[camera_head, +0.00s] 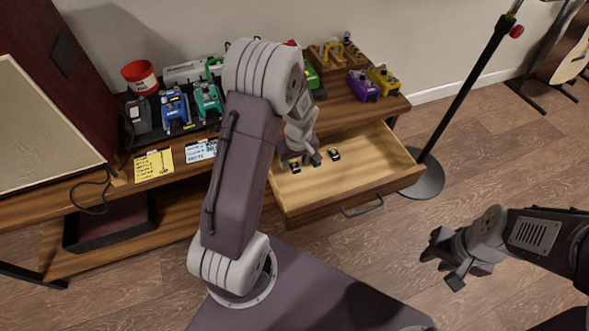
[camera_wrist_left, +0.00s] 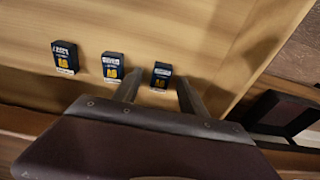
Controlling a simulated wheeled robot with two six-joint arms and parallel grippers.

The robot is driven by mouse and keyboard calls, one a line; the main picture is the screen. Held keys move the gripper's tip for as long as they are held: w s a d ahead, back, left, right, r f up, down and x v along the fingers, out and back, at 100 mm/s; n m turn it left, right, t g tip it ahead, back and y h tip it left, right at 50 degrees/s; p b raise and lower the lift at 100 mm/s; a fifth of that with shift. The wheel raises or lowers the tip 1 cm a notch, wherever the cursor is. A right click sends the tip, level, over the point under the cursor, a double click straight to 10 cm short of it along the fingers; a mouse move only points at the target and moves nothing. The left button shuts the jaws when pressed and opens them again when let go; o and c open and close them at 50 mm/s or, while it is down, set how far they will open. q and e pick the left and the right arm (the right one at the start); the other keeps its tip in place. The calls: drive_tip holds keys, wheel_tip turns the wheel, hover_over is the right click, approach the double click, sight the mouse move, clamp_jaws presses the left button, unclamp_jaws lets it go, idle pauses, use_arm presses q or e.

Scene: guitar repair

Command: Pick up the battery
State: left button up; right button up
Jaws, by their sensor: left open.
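Three small dark batteries with yellow markings lie apart in a row on the drawer floor in the left wrist view: a left one (camera_wrist_left: 65,58), a middle one (camera_wrist_left: 112,66) and a right one (camera_wrist_left: 161,75). The head view shows two batteries, one (camera_head: 295,167) by my left gripper (camera_head: 304,160) and one (camera_head: 334,154) to its right. My left gripper is open and points down into the drawer. In the wrist view its fingertips (camera_wrist_left: 158,92) stand either side of the right battery; contact is not clear. My right gripper (camera_head: 443,266) is open and empty, away from the drawer.
The wooden drawer (camera_head: 385,165) is pulled out, with its walls around the batteries. A black stand (camera_head: 461,95) rises right of the drawer. Open floor lies in front.

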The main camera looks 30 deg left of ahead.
use_arm(q)
clamp_jaws()
